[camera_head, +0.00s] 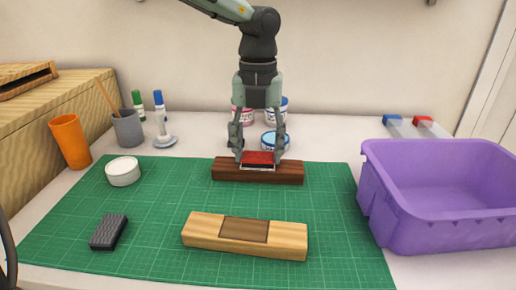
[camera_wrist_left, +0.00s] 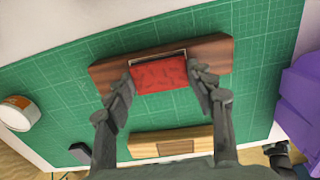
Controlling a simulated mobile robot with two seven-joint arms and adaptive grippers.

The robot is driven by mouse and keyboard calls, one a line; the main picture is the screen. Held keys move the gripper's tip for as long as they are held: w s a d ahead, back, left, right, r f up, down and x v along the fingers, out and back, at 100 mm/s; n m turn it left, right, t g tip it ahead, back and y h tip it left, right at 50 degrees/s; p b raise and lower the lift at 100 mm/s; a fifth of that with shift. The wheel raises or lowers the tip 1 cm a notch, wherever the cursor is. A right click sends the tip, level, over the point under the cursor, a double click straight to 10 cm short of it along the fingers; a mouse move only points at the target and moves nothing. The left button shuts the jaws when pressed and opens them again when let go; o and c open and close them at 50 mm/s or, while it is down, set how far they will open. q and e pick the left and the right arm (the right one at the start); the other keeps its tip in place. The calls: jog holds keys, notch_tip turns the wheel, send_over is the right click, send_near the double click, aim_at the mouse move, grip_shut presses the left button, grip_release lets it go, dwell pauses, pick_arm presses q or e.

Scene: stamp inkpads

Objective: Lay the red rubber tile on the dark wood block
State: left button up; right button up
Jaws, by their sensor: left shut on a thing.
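The red rubber tile (camera_head: 259,157) is held between the two fingers of my left gripper (camera_head: 258,158), which points down at the dark wood block (camera_head: 289,173). The tile also shows in the left wrist view (camera_wrist_left: 160,76), with a finger at each short side. It overlaps the middle of the dark block (camera_wrist_left: 211,52), and a pale-edged outline on the block shows beside it. I cannot tell whether the tile touches the block or is slightly above it.
A light wood block (camera_head: 204,230) with a brown inset and a dark ridged block (camera_head: 109,231) lie on the green mat (camera_head: 150,215). A white round tub (camera_head: 123,171) is at left. A purple bin (camera_head: 440,220) stands right. Paint pots (camera_head: 270,141) stand behind the gripper.

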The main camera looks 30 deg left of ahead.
pick_arm(q)
jog(key=o, duration=1.1)
jog(key=shift+r, duration=0.1)
notch_tip(320, 180, up, 12)
jog(key=shift+f, duration=0.1)
